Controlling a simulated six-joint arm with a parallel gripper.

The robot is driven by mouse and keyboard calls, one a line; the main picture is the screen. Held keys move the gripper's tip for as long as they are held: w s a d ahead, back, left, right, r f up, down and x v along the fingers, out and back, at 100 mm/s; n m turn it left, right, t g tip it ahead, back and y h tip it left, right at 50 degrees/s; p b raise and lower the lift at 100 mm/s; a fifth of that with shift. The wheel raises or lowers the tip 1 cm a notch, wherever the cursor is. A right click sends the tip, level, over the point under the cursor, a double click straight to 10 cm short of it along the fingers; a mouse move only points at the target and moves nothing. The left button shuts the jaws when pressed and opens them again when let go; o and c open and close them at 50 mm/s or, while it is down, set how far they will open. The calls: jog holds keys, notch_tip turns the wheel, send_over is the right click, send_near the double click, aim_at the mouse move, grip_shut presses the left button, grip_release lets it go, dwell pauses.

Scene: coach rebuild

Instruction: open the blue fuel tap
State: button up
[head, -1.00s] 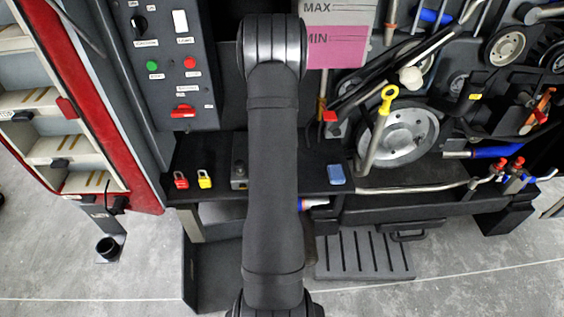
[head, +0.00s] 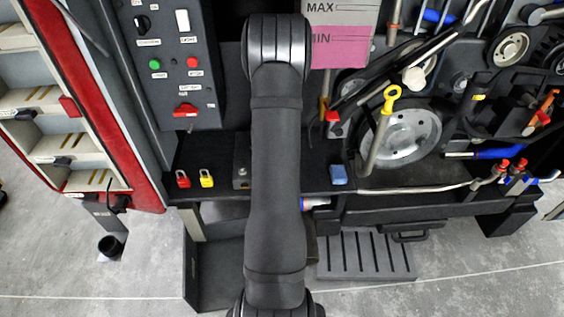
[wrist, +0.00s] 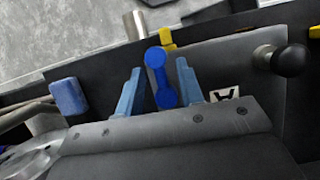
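The blue fuel tap's handle (wrist: 161,78) shows in the wrist view as a bar with rounded ends, pointing up and slightly left in the picture. My gripper (wrist: 158,82) is open, with one light-blue finger on each side of the handle. Gaps show between the handle and both fingers, so it is not gripped. I cannot tell how deep the fingers reach beside it. In the head view my own arm hides the gripper and the tap.
A blue block (head: 338,174) lies on the black ledge; it also shows in the wrist view (wrist: 68,97). A black knob (wrist: 290,59) stands right of the tap. Red and yellow padlocks (head: 206,178) sit left of my arm. A yellow-ringed rod (head: 390,98) stands to the right.

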jog(key=shift+r, duration=0.1)
jog(key=v, duration=1.7)
jog(key=shift+d, duration=0.1)
jog(key=x, duration=1.7)
